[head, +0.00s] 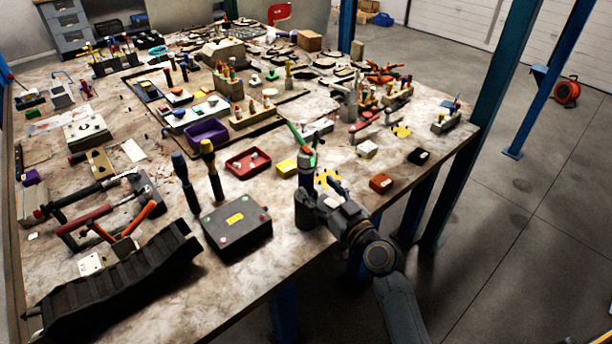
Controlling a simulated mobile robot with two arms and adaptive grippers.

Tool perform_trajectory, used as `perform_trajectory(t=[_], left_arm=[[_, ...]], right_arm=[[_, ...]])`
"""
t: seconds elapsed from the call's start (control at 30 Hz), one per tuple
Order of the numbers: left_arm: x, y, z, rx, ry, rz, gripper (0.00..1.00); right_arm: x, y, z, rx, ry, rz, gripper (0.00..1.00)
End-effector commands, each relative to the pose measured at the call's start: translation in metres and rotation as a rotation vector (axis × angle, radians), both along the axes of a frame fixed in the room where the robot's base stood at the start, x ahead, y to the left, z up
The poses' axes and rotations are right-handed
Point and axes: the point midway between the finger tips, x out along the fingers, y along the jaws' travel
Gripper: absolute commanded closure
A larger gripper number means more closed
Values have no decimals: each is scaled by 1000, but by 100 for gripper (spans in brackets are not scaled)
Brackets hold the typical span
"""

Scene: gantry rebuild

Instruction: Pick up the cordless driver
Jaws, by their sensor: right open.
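An upright tool that looks like the cordless driver (305,166) stands near the front right edge of the table. It has a grey-green head, a narrower grip and a dark, wide base (304,217). A green and orange piece shows above its head; I cannot tell if it is part of it. My right gripper (315,190) is open at the grip's right side, its fingers close to or beside the grip. Contact is unclear, as the fingers partly hide the tool. My left gripper is not in view.
A dark grey box (237,227) stands just left of the tool. Two upright screwdrivers (212,170), a red tray (248,163), a yellow block (287,167) and a red-brown block (381,183) are nearby. A black ribbed strip (120,285) lies front left. The table is crowded.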

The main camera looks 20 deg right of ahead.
Motion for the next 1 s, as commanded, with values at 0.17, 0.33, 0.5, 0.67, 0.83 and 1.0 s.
perform_trajectory(t=[0.17,0.33,0.5,0.67,0.83,1.0], left_arm=[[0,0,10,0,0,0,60],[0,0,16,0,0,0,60],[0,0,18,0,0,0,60],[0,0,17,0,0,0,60],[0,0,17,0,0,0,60],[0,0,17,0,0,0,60]], right_arm=[[17,8,1,5,0,0,39],[40,16,-1,2,-1,-1,39],[50,18,-4,0,1,-1,39],[50,18,-4,-1,1,-1,39],[50,18,-4,-1,1,-1,65],[50,18,-4,-1,1,-1,100]])
